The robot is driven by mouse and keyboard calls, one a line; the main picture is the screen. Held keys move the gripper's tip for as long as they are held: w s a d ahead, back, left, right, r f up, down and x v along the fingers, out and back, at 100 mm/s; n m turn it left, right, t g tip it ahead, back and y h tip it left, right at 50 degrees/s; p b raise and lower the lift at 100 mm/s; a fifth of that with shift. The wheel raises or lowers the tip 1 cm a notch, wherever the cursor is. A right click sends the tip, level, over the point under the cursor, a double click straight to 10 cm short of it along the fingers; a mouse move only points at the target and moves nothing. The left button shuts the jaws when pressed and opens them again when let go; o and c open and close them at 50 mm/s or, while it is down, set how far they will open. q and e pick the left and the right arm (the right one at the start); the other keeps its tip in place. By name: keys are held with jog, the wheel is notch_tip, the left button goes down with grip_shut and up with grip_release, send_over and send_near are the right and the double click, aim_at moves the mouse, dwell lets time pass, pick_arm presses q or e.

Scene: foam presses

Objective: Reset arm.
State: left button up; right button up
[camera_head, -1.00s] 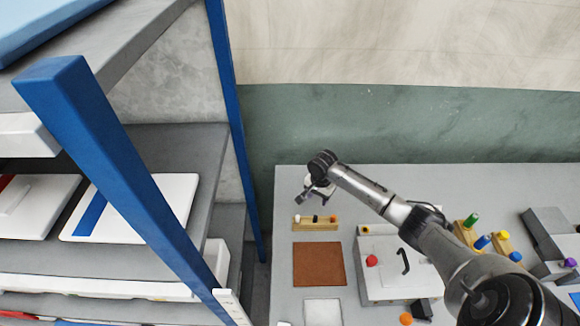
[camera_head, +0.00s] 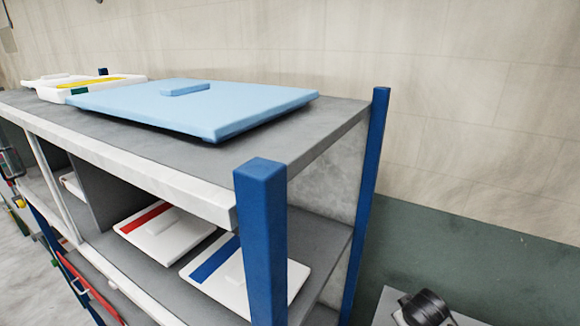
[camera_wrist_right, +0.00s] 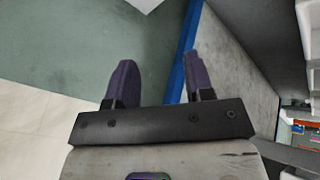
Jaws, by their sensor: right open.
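My right gripper (camera_wrist_right: 160,78) shows in the right wrist view. Its two dark fingers are spread apart with nothing between them. Behind the fingers are a blue post (camera_wrist_right: 182,55) and a green surface. In the head view only a dark joint of my arm shows at the bottom right corner, and no gripper is visible there. My left gripper is in neither view.
A grey shelf unit (camera_head: 330,115) with blue posts (camera_head: 262,240) fills the head view's left and middle. A light blue panel (camera_head: 190,103) lies on top. White lids with red (camera_head: 165,235) and blue (camera_head: 235,285) stripes lie below. A grey table corner (camera_head: 385,310) shows.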

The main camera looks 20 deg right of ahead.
jog(key=s+a+r+n+t+y+p, duration=0.1)
jog(key=s+a+r+n+t+p, duration=0.15)
jog(key=s+a, duration=0.5)
jog(key=s+a+r+n+t+y+p, duration=0.1)
jog(key=s+a+r+p, duration=0.3)
jog(key=a, duration=0.7)
jog(key=s+a+f+m+g+y+p, duration=0.1)
jog(key=s+a+f+g, duration=0.1)
jog(key=s, duration=0.6)
jog(key=s+a+f+g+y+p, duration=0.1)
jog(key=s+a+f, duration=0.3)
jog(key=s, duration=0.5)
jog(key=shift+a+m+g, duration=0.2)
jog(key=shift+m+g, duration=0.15)
jog(key=shift+g, duration=0.5)
jog(key=shift+s, duration=0.1)
